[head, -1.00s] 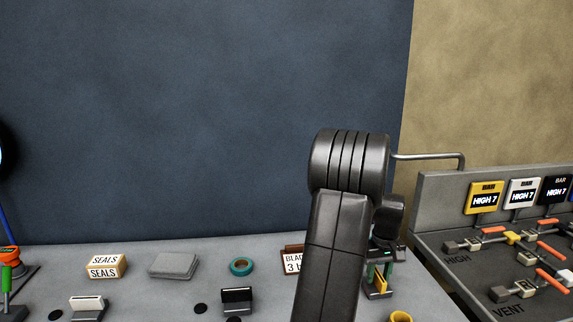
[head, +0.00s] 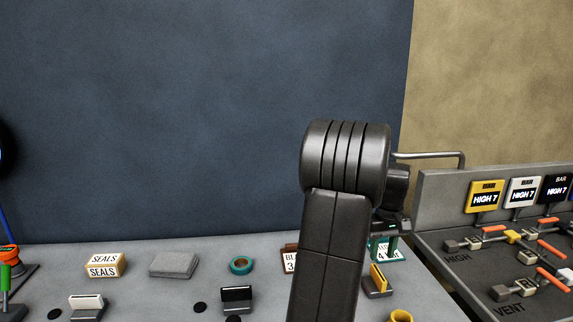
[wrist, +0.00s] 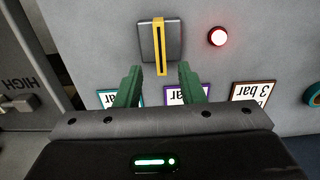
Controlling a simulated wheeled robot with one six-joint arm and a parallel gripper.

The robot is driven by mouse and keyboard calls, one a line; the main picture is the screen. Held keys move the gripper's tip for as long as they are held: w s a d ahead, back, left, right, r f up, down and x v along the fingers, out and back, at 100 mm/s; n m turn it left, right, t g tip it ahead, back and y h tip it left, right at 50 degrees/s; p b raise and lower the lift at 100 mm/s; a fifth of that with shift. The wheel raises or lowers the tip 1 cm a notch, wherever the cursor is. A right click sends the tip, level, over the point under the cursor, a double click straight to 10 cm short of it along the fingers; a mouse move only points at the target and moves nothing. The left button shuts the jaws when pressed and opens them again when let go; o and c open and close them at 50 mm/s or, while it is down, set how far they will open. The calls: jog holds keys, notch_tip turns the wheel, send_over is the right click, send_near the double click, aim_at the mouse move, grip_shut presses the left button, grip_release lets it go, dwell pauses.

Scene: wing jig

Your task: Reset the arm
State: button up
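My gripper (wrist: 158,84) shows in the wrist view with two green fingers apart and nothing between them. Past the fingertips is a grey block with a yellow slotted piece (wrist: 160,45) on it. In the head view the gripper (head: 384,248) is partly hidden by my arm and is above the block with the yellow piece (head: 378,278). The gripper is apart from the yellow piece. My black arm rises in front of the bench.
The grey bench (head: 210,292) holds a SEALS box (head: 105,265), a grey pad (head: 173,265) and a teal tape ring (head: 241,265). A valve panel (head: 431,203) with gauges stands at right. A red lamp (wrist: 217,37) and a 3 bar card (wrist: 253,93) lie near the gripper.

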aim_at(379, 273)
notch_tip(379, 273, down, 8)
jog(key=shift+s+f, duration=0.1)
jog(key=shift+f, duration=0.05)
jog(key=shift+m, duration=0.5)
jog(key=m, duration=0.3)
jog(key=shift+m, duration=3)
jog(key=shift+r, duration=0.2)
